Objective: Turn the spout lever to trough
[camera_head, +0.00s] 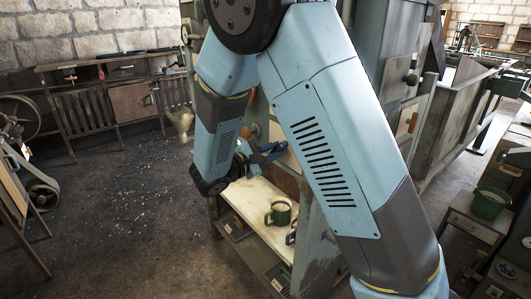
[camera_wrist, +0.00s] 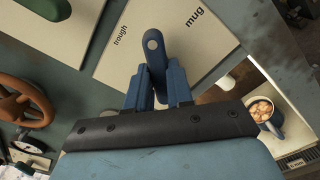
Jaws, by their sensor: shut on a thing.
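In the wrist view the lever's end lies between the two words. My gripper (camera_wrist: 156,76) is shut on the lever, one blue finger on each side. In the head view my gripper (camera_head: 264,153) is at the machine's front above a pale shelf; the lever cannot be made out there.
A green mug (camera_head: 279,212) stands on the pale shelf (camera_head: 255,198) below my gripper. A mug with pale contents (camera_wrist: 262,110) shows at the wrist view's right. A brown handwheel (camera_wrist: 22,100) is at its left. Open floor (camera_head: 120,215) lies left of the machine.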

